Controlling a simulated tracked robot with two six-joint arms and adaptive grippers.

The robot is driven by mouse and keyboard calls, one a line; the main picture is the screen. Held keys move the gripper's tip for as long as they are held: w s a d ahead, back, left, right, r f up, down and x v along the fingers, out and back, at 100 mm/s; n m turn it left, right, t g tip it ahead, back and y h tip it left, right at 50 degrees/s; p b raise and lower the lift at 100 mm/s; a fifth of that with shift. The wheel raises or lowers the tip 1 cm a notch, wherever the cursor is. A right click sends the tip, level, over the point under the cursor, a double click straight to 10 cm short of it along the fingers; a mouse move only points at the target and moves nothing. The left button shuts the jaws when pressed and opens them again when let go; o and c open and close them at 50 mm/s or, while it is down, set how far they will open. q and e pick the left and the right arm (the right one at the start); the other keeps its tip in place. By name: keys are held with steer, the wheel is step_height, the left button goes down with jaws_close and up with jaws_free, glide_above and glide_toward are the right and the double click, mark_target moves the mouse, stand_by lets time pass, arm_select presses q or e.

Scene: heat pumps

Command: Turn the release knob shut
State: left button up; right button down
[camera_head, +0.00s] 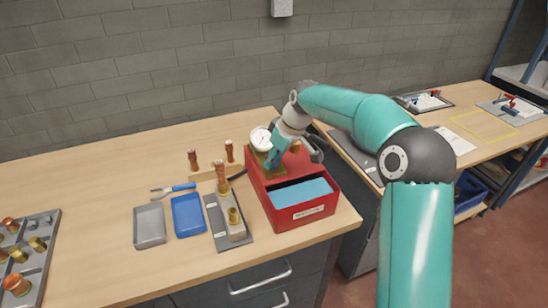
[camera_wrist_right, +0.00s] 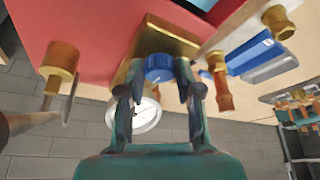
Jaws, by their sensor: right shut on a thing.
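The release knob is a blue round knob (camera_wrist_right: 158,68) on a brass block (camera_wrist_right: 165,38) on the red box, seen in the right wrist view. My right gripper (camera_wrist_right: 157,76) has its two fingers on either side of the knob and is shut on it. In the head view my right gripper (camera_head: 275,157) reaches down to the top of the red box (camera_head: 264,190), and its arm hides the knob there. A white pressure gauge (camera_head: 261,138) stands beside the gripper; it also shows in the wrist view (camera_wrist_right: 147,115). My left gripper is out of view.
Left of the red box are a fixture with brass fittings (camera_head: 229,222), a blue tray (camera_head: 187,215), a grey tray (camera_head: 149,226) and several copper fittings. A grey rack (camera_head: 40,260) stands at the far left. The wooden bench's (camera_head: 95,230) left part is mostly clear.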

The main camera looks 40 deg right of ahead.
steer(key=shift+m, duration=0.4)
steer(key=shift+a+m+h+b, duration=0.15)
steer(key=shift+m+h+b, duration=0.45)
steer(key=shift+m, duration=0.3)
steer(key=m+h+b, duration=0.1)
steer(key=m, duration=0.2)
steer(key=shift+a, duration=0.15)
steer(key=m+h+b, duration=0.1)
steer(key=m, duration=0.2)
steer(key=shift+w, duration=0.1)
steer(key=m+h, duration=0.1)
steer(key=m, duration=0.2)
steer(key=shift+a+g+b, duration=0.1)
steer(key=shift+g+b, duration=0.2)
steer(key=shift+b, duration=0.05)
steer(key=m, duration=0.2)
steer(key=shift+w+a+r+m+g+h, duration=0.1)
steer(key=shift+m+g+h, duration=0.2)
steer(key=shift+g+h, duration=0.1)
steer(key=shift+w+m+g+h+p, duration=0.1)
steer(key=shift+m+g+h+p, duration=0.35)
steer(key=shift+m, duration=1.15)
